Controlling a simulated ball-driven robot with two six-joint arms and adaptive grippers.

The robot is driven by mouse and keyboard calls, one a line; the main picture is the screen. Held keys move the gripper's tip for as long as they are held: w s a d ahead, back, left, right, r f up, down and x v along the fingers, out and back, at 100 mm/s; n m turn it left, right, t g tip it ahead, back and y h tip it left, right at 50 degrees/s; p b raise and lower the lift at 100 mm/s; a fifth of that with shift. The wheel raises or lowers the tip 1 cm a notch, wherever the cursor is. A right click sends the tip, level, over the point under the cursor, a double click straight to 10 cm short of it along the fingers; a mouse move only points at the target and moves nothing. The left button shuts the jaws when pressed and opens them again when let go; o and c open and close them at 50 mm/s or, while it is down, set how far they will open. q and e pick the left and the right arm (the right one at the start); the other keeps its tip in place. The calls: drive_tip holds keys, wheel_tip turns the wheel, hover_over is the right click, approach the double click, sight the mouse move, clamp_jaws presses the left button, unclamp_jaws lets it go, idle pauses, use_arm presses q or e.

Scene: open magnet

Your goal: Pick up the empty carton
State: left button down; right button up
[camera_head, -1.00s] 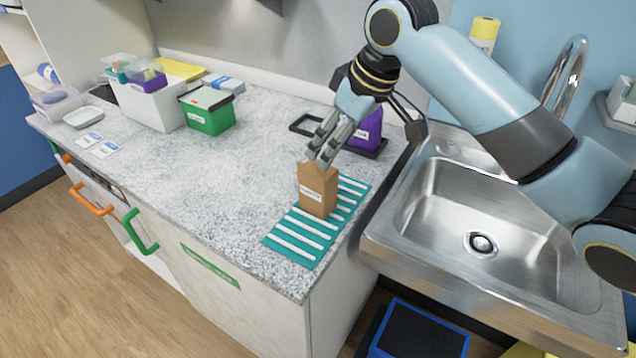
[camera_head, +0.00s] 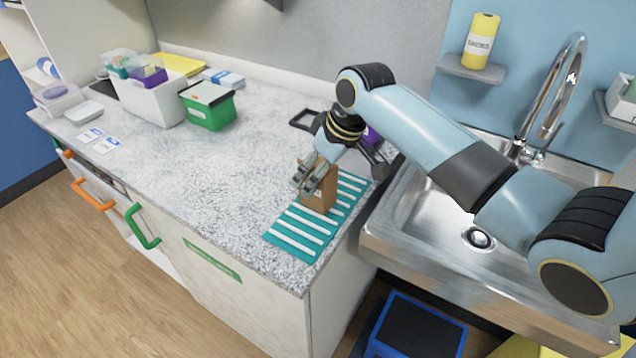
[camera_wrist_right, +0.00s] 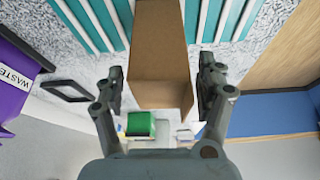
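The brown carton (camera_head: 321,203) stands upright on a teal mat with white stripes (camera_head: 293,240) near the counter's front corner. In the right wrist view the carton (camera_wrist_right: 160,50) lies between the two fingers. My right gripper (camera_head: 304,185) is down at the carton's upper part and hides some of it in the head view. In the wrist view the right gripper (camera_wrist_right: 160,88) is open, with a small gap showing on each side of the carton. My left gripper is in neither view.
A purple container marked waste (camera_wrist_right: 14,80) and a black frame (camera_wrist_right: 66,90) are close by the gripper. A steel sink (camera_head: 400,226) lies to the right. A green box (camera_head: 208,108) and a white bin (camera_head: 150,102) stand farther left. The counter's middle is clear.

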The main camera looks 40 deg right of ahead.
drive_tip(key=c, duration=1)
drive_tip(key=shift+o, duration=0.2)
drive_tip(key=shift+r, duration=0.1)
